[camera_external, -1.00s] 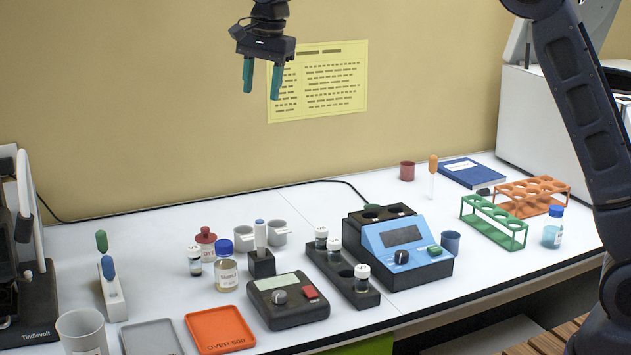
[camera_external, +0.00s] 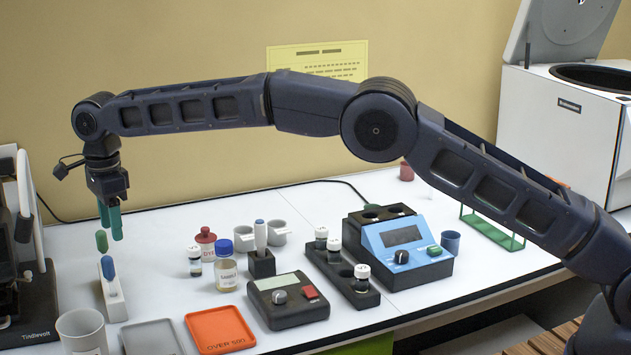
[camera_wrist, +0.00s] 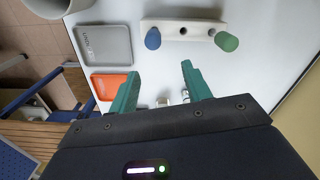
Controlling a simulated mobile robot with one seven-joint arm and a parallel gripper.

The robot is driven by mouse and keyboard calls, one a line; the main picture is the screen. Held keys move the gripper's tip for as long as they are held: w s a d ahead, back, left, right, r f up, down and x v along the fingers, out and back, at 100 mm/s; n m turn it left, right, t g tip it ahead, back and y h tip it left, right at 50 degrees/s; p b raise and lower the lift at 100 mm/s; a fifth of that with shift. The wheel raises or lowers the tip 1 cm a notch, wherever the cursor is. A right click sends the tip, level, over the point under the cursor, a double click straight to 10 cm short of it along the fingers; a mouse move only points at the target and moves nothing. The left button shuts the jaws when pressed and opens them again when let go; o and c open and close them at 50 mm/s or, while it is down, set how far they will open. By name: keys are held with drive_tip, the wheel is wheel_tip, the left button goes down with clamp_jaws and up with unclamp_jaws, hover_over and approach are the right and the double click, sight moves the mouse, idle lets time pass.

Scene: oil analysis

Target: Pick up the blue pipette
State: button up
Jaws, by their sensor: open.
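The blue pipette (camera_external: 108,268) stands upright in a white rack (camera_external: 115,305) at the left of the table. Its blue bulb also shows in the wrist view (camera_wrist: 152,38), near one end of the rack. A green pipette (camera_external: 101,241) stands at the other end of the same rack; it shows in the wrist view (camera_wrist: 227,41) too. My gripper (camera_external: 111,224) is open and empty, pointing down above the rack area, close to the green bulb in the picture. In the wrist view both pipettes lie beyond my fingertips (camera_wrist: 160,70), not between them.
A grey tray (camera_external: 150,338), an orange tray (camera_external: 220,328) and a grey cup (camera_external: 82,328) are near the front left. A black instrument (camera_external: 30,290) stands at the left edge. Bottles and a blue-tipped tool (camera_external: 260,234) in a black holder stand to the right.

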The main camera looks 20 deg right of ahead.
sight(110, 256)
drive_tip(key=shift+s+a+f, duration=0.45)
drive_tip(key=shift+a+f, duration=0.2)
drive_tip(key=shift+f, duration=0.05)
wheel_tip(110, 256, down, 5)
drive_tip(key=shift+f, duration=0.2)
drive_tip(key=shift+s+a+f, duration=0.1)
drive_tip(key=shift+a+f, duration=0.1)
drive_tip(key=shift+f, duration=1.15)
drive_tip(key=shift+a+f, duration=0.2)
drive_tip(key=shift+f, duration=1.1)
drive_tip(key=c, duration=1.1)
drive_tip(key=shift+o, duration=0.2)
